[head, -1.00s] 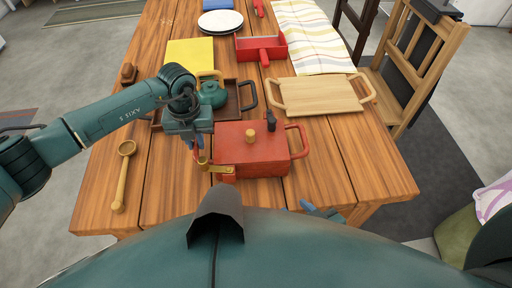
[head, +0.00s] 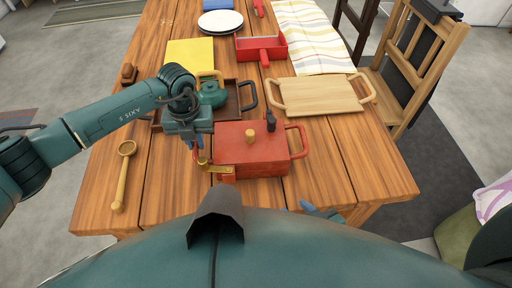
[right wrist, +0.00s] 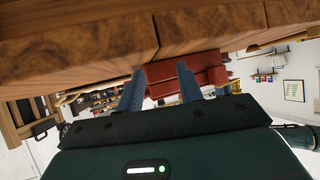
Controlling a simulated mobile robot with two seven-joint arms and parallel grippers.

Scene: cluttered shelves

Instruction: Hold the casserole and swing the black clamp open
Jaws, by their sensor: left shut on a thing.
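The red casserole (head: 266,155), a boxy pot with a gold knob (head: 250,136) on its lid, sits on the wooden table in the head view. The black clamp (head: 271,122) stands upright at the far edge of its lid, right of the knob. A gold clamp (head: 217,169) is at the near left corner. My left gripper (head: 196,145) is shut at the casserole's left handle, which it partly hides. My right gripper (head: 318,210) is low at the table's near edge, apart from the casserole. In the right wrist view its fingers (right wrist: 160,88) are spread and empty.
A dark tray (head: 247,95) with a green teapot (head: 212,94) stands behind the casserole. A wooden spoon (head: 122,175) lies left. The table's right front is clear.

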